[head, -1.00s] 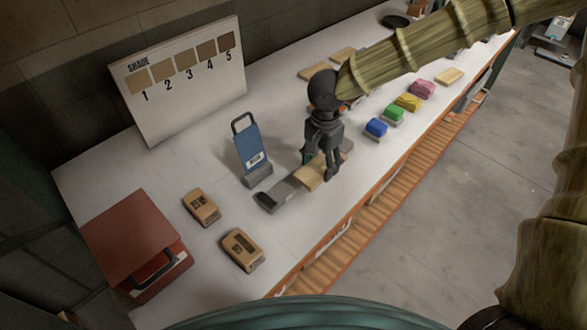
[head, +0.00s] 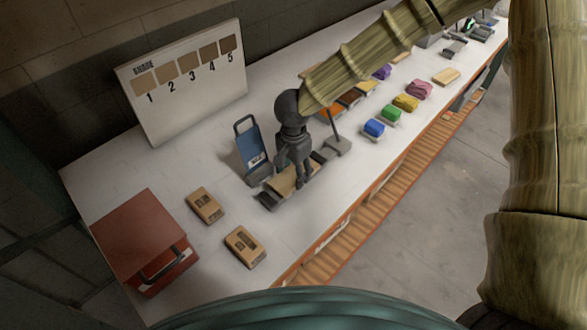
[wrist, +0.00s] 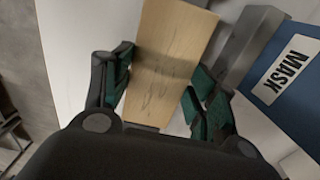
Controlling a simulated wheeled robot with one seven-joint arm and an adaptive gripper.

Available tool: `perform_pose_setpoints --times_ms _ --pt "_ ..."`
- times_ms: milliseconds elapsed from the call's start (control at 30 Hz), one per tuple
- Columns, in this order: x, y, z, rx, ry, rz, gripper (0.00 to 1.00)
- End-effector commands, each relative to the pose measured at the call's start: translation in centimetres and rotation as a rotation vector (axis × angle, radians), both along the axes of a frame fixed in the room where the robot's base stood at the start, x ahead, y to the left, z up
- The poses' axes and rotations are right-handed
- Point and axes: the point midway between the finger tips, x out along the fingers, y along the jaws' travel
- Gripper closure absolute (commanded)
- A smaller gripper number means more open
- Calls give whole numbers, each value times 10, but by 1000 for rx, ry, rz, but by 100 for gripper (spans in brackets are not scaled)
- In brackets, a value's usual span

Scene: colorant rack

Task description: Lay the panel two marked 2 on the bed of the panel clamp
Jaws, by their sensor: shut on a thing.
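A pale wooden panel (wrist: 172,55) lies between the two green-padded fingers of my gripper (wrist: 160,95) in the wrist view. Its face shows faint dark marks, but I cannot read a number. In the head view my gripper (head: 298,183) points down and is shut on this panel (head: 281,184). Both are over the grey panel clamp (head: 268,201), whose dark end shows at the lower left. The gripper and panel hide the middle of the bed. I cannot tell whether the panel touches it.
A blue MASK board (head: 247,142) stands close behind the clamp, also in the wrist view (wrist: 292,85). A grey stand with a post (head: 337,146) is to the right. Two tan blocks (head: 205,205) and a red box (head: 140,235) are left. Coloured blocks (head: 374,127) line the right.

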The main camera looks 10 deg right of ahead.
Motion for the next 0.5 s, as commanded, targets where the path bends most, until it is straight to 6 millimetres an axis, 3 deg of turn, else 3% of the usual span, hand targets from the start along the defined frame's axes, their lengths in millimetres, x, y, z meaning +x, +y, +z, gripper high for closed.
perform_pose_setpoints --times_ms 433,467,500 --pt "0 0 -7 0 0 0 68" --pt "0 0 -7 1 -1 0 40" --pt "0 0 -7 1 -1 0 33"
